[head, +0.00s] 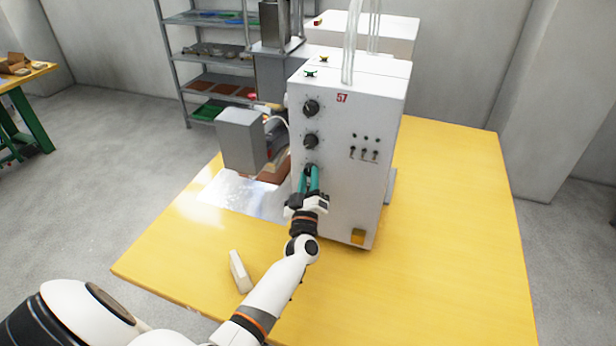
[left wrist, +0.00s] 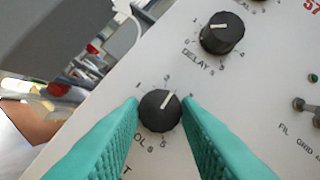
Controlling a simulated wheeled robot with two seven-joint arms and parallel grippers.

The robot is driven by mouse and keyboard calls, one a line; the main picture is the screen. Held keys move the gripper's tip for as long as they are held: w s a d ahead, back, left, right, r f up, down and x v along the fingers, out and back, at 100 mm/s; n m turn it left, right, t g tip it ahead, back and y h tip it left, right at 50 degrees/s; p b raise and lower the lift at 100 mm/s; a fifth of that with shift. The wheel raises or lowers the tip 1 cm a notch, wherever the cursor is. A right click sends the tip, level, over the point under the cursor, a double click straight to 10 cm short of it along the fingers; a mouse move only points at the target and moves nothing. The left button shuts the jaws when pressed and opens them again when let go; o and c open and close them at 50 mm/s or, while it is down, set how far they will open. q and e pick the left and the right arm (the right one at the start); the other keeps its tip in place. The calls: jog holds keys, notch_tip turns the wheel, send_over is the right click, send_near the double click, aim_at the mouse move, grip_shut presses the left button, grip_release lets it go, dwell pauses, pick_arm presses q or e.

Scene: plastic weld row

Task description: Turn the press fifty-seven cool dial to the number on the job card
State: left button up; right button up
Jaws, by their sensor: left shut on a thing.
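The press (head: 345,190), a white cabinet marked with a red 57, stands on the yellow table. Its front has a column of three black dials. The lowest, the cool dial (left wrist: 160,111), has a white pointer line tilted up and right, just past the mark that looks like 2. Its label is partly hidden, with "OL" showing. My left gripper (head: 309,178) is shut on this dial, with one teal finger on each side, as the left wrist view shows. My right gripper is not in view. I see no readable job card.
The delay dial (left wrist: 222,33) sits just above the cool dial, and small toggle switches (head: 364,154) are to its right. A white slanted block (head: 239,271) lies on the table (head: 450,250) left of my forearm. The table's right side is clear.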

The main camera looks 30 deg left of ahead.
pick_arm(q)
jog(key=shift+d+r+n+g+y+p, duration=0.1)
jog(key=shift+n+g+y+p, duration=0.25)
jog(key=shift+n, duration=0.85)
jog(key=shift+n+g+y+p, duration=0.15)
jog(key=shift+n+g+p, duration=0.4)
jog(key=shift+n, duration=0.65)
jog(key=o, duration=1)
jog(key=shift+c, duration=0.2)
jog(key=p+v, duration=0.2)
jog(key=v, duration=1)
